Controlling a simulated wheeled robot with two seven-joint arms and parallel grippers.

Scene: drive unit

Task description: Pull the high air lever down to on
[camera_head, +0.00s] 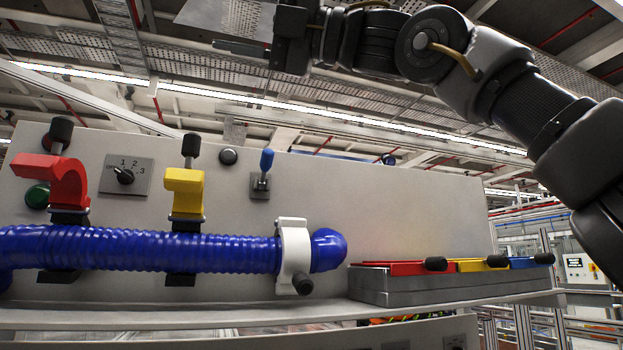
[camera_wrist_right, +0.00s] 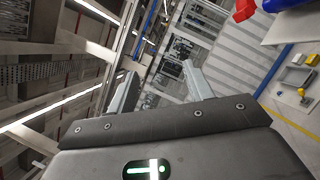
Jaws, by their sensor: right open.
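A small lever with a blue handle (camera_head: 266,160) is mounted on a metal plate on the upper part of the grey panel (camera_head: 390,205). Its handle points up. It looks like the air lever. My right gripper (camera_head: 243,45) is high above the panel's top edge, up and slightly left of the blue lever, and well apart from it. In the right wrist view, its two fingers (camera_wrist_right: 160,82) are spread with nothing between them. My left gripper is not in view.
A blue corrugated hose (camera_head: 140,250) runs along the panel, with red (camera_head: 65,185), yellow (camera_head: 184,190) and white (camera_head: 293,250) clamps. A rotary switch (camera_head: 124,176) is at left. A grey box (camera_head: 440,286) with coloured, black-knobbed parts sits on the right ledge.

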